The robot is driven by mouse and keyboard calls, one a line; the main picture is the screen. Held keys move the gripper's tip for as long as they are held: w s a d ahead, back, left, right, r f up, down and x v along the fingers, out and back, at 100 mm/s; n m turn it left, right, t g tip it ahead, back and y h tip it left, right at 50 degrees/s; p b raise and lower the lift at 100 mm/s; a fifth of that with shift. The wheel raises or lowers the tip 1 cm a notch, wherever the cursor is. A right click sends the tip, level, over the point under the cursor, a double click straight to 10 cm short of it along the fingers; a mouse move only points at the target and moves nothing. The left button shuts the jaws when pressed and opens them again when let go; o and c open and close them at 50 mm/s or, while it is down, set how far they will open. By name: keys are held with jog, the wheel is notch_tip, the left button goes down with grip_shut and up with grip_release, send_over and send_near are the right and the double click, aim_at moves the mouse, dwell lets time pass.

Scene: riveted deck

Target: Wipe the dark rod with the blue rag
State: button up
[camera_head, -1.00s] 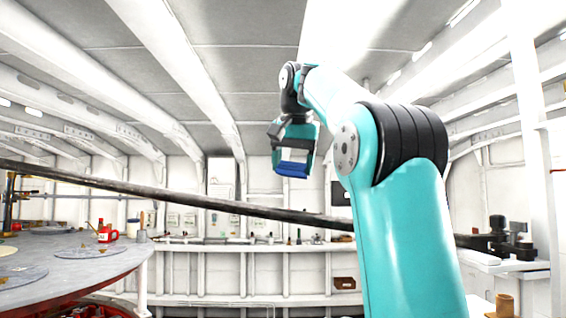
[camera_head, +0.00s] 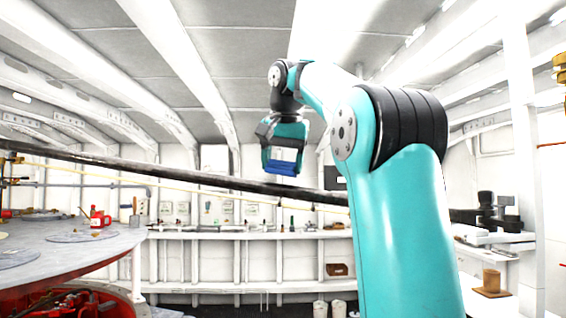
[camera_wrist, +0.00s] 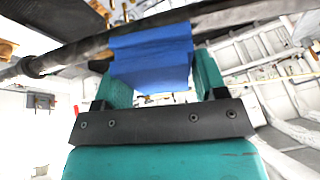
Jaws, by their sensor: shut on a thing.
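The dark rod (camera_head: 200,177) is long and slants across the head view, from the left edge down to a black clamp-like fitting (camera_head: 490,212) on the right; my arm hides part of it. My gripper (camera_head: 282,160) points down just above the rod, shut on the folded blue rag (camera_head: 281,168). In the wrist view the rag (camera_wrist: 150,60) sits between the two teal fingers of my gripper (camera_wrist: 152,80), and its far edge overlaps the dark rod (camera_wrist: 75,50). The rag appears to meet the rod; firm contact cannot be told.
A grey round table (camera_head: 60,265) with a red oil can (camera_head: 99,217) and flat discs stands at the left. A shelf with small items (camera_head: 240,234) runs along the back wall. A thin pale rod (camera_head: 130,180) runs near the dark one.

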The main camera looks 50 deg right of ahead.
aim_at(326, 193)
jog(key=shift+w+a+f+b, duration=0.1)
jog(key=shift+f+b, duration=0.9)
jog(key=shift+b, duration=0.15)
jog(key=shift+r, duration=0.1)
jog(key=shift+s+d+p, duration=0.55)
jog(key=shift+s+p, duration=0.05)
jog(key=shift+s, duration=0.25)
jog(key=shift+s+d+f+p, duration=0.15)
jog(key=shift+s+d+p, duration=0.45)
jog(key=shift+s, duration=0.2)
jog(key=shift+s+d+f+p, duration=0.1)
jog(key=shift+s+d+p, duration=0.35)
jog(key=shift+s+p, duration=0.25)
jog(key=shift+s+d+f, duration=0.3)
jog(key=shift+s, duration=0.1)
jog(key=shift+s+d+p, duration=0.3)
jog(key=shift+s+p, duration=0.15)
jog(key=shift+p, duration=0.3)
jog(key=shift+s+d+f, duration=0.25)
jog(key=shift+s+d, duration=0.05)
jog(key=shift+s, duration=0.15)
jog(key=shift+s+d+f, duration=0.2)
jog(key=shift+s+d, duration=0.1)
jog(key=shift+s, duration=0.15)
jog(key=shift+w, duration=0.1)
